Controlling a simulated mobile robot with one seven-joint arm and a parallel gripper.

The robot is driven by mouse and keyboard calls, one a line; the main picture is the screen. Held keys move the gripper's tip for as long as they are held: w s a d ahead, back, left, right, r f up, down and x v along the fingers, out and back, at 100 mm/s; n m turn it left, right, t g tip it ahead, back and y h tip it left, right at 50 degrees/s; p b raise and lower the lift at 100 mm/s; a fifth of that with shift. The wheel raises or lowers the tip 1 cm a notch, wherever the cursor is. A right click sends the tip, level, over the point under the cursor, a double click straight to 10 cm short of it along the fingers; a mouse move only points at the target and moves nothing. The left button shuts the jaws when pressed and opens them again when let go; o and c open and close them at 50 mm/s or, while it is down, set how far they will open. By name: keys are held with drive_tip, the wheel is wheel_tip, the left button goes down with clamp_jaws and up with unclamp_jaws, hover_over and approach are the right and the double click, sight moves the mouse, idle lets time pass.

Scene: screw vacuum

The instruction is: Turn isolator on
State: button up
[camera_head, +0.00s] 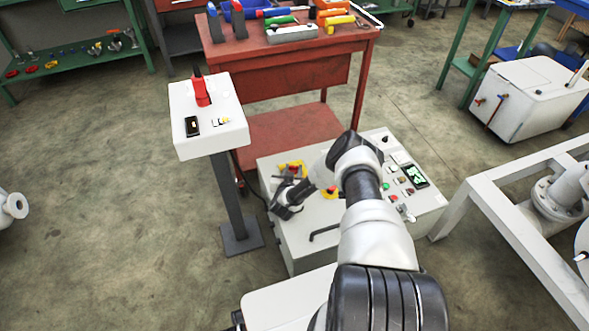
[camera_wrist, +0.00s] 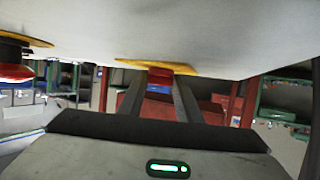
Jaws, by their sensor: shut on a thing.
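The isolator is a red knob (camera_wrist: 160,73) on a yellow plate (camera_wrist: 128,63), fixed to the pale top of a control cabinet. In the head view, the yellow plate (camera_head: 291,167) shows at the cabinet's left rear. My gripper (camera_head: 290,187) is there, right at the isolator. In the wrist view, my gripper's two fingers (camera_wrist: 159,83) reach up to the plate and are shut on the red knob, one on each side. The fingers hide part of the knob, so its exact turn angle cannot be told.
A red emergency button (camera_wrist: 14,72) on a yellow base stands beside the isolator. The cabinet (camera_head: 300,245) also carries a black handle, buttons and a lit display (camera_head: 414,176). A white pedestal (camera_head: 208,135) with a red-handled device stands left. A red workbench (camera_head: 290,75) stands behind.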

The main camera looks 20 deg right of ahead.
drive_tip(key=shift+w+a+m+g+h+b, duration=0.15)
drive_tip(key=shift+m+g+h+b, duration=0.4)
drive_tip(key=shift+m+h, duration=0.3)
drive_tip(key=shift+w+a+m+g+h+b, duration=0.1)
drive_tip(key=shift+m+g+h+b, duration=0.4)
drive_tip(key=shift+m+h, duration=0.35)
drive_tip(key=shift+r+g, duration=0.1)
drive_tip(key=shift+g, duration=0.15)
drive_tip(key=o, duration=1)
drive_tip(key=shift+o, duration=0.2)
drive_tip(key=p+v, duration=0.4)
drive_tip(key=v, duration=1.3)
drive_tip(key=shift+a+p, duration=0.25)
drive_tip(key=shift+p, duration=0.1)
drive_tip(key=shift+s, duration=0.1)
